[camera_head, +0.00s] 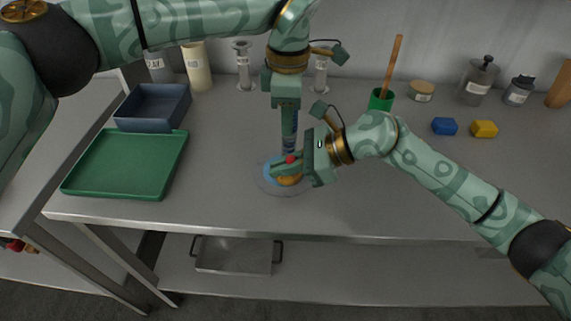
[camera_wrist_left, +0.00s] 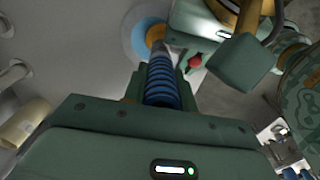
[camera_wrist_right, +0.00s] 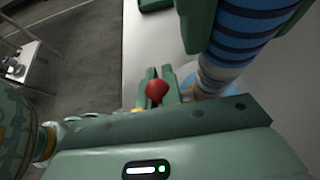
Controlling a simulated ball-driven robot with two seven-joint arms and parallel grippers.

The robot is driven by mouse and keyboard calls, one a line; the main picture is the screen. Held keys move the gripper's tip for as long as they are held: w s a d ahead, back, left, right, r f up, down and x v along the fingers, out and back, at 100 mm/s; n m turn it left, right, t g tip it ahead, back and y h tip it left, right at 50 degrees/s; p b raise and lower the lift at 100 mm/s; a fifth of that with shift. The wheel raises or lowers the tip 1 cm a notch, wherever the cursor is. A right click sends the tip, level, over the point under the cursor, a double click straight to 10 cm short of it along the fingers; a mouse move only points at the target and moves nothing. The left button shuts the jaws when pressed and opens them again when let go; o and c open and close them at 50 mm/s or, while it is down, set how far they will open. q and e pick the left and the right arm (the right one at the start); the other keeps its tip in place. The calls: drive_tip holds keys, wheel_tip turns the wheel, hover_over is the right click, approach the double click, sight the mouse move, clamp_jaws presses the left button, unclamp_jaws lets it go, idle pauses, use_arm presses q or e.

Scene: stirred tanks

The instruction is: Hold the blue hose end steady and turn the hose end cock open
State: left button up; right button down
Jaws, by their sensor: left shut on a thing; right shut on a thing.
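The ribbed blue hose end (camera_head: 290,143) stands roughly upright over a blue and orange round piece (camera_head: 284,176) on the bench. My left gripper (camera_head: 289,112) comes from above and is shut on the hose; the blue ribs show between its fingers in the left wrist view (camera_wrist_left: 160,82). My right gripper (camera_head: 287,165) comes from the right and is shut at the red cock (camera_head: 291,159), low beside the hose. In the right wrist view the red cock (camera_wrist_right: 157,90) sits at the fingertips. My right fingers partly cover the cock and hose bottom.
A green tray (camera_head: 125,165) and a dark blue bin (camera_head: 153,106) stand at the left. The front right bench is clear beneath my right arm.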

idle(0.4)
drive_tip(key=c, duration=1.6)
unclamp_jaws()
drive_tip(key=shift+o, duration=0.2)
drive_tip(key=v, duration=1.2)
drive_tip(key=shift+r, duration=0.1)
